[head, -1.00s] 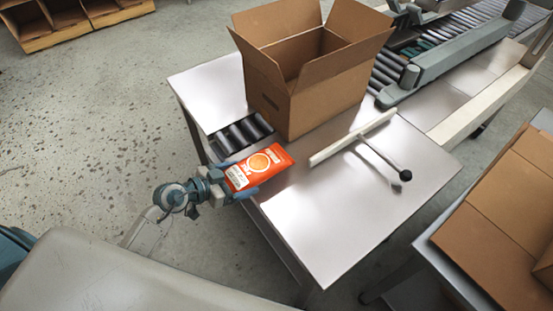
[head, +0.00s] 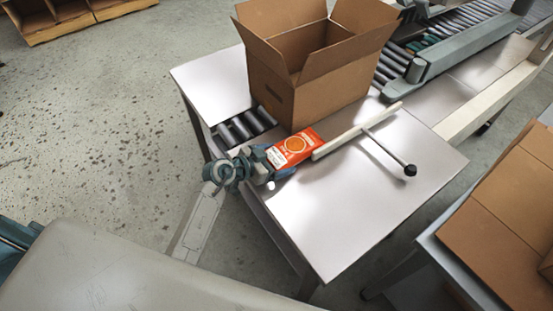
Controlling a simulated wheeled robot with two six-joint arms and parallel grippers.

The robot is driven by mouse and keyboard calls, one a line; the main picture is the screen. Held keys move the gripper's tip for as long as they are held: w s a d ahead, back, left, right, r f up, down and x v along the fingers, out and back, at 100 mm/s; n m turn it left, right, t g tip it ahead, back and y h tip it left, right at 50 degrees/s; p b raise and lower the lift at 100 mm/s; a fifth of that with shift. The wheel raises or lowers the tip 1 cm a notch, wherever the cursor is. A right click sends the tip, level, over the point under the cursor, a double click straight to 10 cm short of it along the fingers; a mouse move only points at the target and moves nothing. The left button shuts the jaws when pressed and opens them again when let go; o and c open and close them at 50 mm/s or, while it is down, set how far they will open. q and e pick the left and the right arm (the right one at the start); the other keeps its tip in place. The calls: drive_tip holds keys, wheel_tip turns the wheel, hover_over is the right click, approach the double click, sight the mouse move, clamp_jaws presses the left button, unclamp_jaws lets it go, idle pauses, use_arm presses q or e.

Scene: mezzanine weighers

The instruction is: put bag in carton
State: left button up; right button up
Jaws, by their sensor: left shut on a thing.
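An orange bag (head: 293,148) with a white label is held in my left gripper (head: 276,158), just above or on the steel table (head: 345,215); I cannot tell if it touches the surface. The gripper is shut on the bag's near end. The open brown carton (head: 325,92) stands just beyond the bag on the rollers, with its flaps spread and its inside partly visible. The bag is outside the carton, close to its near lower side. My right gripper is not in view.
A white bar (head: 352,133) with a black-knobbed lever (head: 409,170) lies across the table right of the bag. Rollers (head: 240,128) show left of the carton. A conveyor (head: 455,40) runs back right. Flat brown cardboard (head: 510,215) is at right. The table front is clear.

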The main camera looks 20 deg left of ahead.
use_arm(q)
drive_tip(key=o, duration=0.9)
